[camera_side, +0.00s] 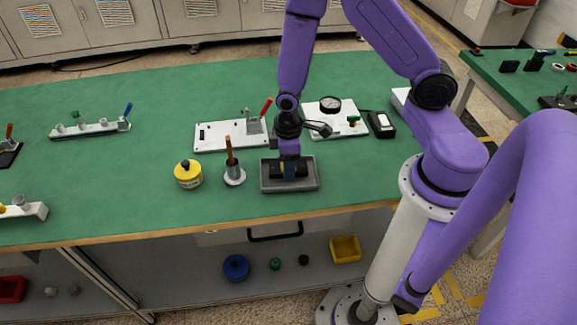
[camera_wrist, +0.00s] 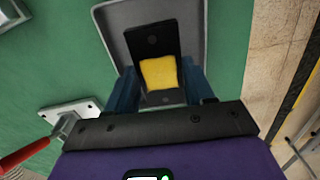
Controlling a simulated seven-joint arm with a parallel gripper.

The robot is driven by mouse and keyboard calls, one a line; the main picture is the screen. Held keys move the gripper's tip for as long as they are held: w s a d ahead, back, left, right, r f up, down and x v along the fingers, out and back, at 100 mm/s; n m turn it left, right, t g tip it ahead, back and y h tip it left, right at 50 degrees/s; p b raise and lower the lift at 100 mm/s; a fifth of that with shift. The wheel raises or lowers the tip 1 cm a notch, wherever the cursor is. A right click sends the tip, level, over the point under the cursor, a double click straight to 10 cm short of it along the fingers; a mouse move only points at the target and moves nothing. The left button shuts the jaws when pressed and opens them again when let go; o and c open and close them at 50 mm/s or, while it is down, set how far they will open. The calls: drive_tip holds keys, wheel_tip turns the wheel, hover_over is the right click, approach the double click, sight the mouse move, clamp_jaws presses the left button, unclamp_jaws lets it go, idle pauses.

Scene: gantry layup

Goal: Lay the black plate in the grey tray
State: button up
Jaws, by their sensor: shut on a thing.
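The grey tray (camera_side: 264,184) is a shallow rectangular box near the front edge of the green bench; its rim also shows in the wrist view (camera_wrist: 112,35). The black plate (camera_wrist: 150,40) is a dark strip with a hole near each end and a yellow block (camera_wrist: 158,72) on its middle. My gripper (camera_side: 289,170) points down over the tray, its blue fingers low within the tray's outline. In the wrist view my gripper (camera_wrist: 160,80) has a finger on each side of the plate and is shut on it. I cannot tell whether the plate touches the tray floor.
Left of the tray stand a small cup holding a brown-handled tool (camera_side: 234,172) and a yellow tin (camera_side: 188,174). Behind are a white board with a red-handled clamp (camera_side: 225,136), a white panel with a gauge (camera_side: 345,122) and a black box (camera_side: 381,124).

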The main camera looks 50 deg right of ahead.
drive_tip(key=shift+f, duration=0.85)
drive_tip(key=shift+f, duration=0.15)
drive_tip(key=o, duration=1.2)
wheel_tip(320, 180, up, 12)
drive_tip(key=s+r+n, duration=0.1)
drive_tip(key=s+r, duration=0.2)
drive_tip(key=s, duration=0.3)
drive_tip(key=s+a+r+n, duration=0.1)
drive_tip(key=s+r+n, duration=0.1)
drive_tip(key=s+r, duration=0.2)
drive_tip(key=s+r+n, duration=0.1)
drive_tip(key=s+r, duration=0.3)
drive_tip(key=s, duration=0.4)
drive_tip(key=shift+a+r+n, duration=0.25)
drive_tip(key=shift+a+n, duration=0.05)
drive_tip(key=shift+a, duration=0.1)
